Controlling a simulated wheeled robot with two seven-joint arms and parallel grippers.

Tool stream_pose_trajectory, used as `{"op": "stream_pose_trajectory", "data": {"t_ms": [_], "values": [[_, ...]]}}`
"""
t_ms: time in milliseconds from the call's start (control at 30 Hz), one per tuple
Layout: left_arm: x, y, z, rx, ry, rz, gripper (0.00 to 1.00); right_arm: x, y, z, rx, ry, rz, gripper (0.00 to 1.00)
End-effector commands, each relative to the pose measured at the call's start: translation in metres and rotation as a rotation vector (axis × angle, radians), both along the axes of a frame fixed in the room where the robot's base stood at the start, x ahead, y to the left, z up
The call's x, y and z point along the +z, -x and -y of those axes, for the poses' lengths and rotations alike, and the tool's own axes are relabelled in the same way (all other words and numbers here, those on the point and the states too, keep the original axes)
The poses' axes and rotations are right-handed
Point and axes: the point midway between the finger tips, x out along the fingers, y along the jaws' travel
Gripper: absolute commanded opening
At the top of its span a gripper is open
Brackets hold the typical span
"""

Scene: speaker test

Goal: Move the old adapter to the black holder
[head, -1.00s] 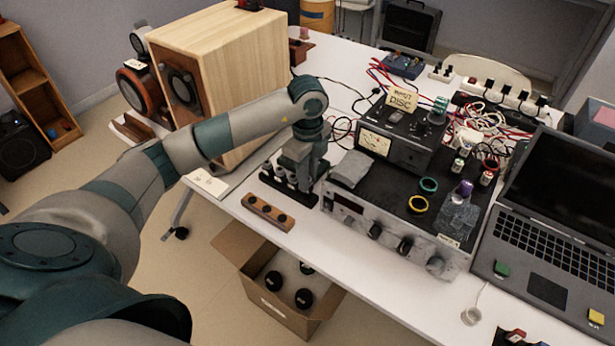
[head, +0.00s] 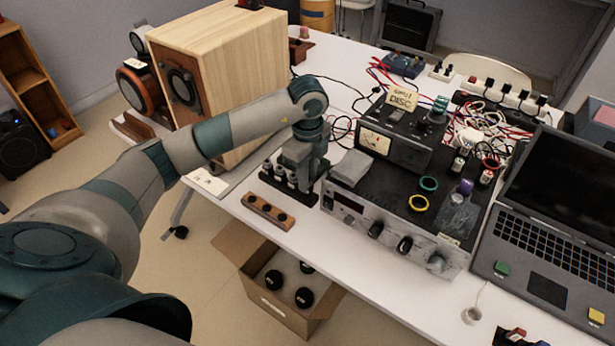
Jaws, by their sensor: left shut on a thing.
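The black holder (head: 270,185) lies near the front left edge of the white table, with several pale, dark-topped pieces standing in it. My left gripper (head: 300,178) points down at the holder's right part. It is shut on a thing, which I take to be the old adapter. The fingers and the gripper body hide most of it, so I cannot tell whether it touches the holder or sits in it. My right gripper is not in view.
A wooden block (head: 268,212) with dark round pieces lies in front of the holder. A grey amplifier (head: 345,208) stands close to its right. A large wooden speaker (head: 225,60) stands behind. An open cardboard box (head: 290,310) is on the floor below.

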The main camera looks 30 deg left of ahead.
Motion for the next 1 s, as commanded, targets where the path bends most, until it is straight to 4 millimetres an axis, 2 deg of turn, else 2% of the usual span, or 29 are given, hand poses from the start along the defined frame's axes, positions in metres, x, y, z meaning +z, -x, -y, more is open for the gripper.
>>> {"op": "stream_pose_trajectory", "data": {"t_ms": [900, 933, 1000], "values": [[-0.015, 0.0, 0.0, 0.0, 0.0, -0.002, 0.0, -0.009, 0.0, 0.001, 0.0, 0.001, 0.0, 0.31], [-0.015, 0.0, 0.0, 0.0, 0.0, -0.002, 0.23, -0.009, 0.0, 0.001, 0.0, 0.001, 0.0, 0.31], [-0.014, 0.0, 0.0, 0.0, 0.0, -0.001, 0.4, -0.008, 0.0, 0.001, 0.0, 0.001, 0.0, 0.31]]}}
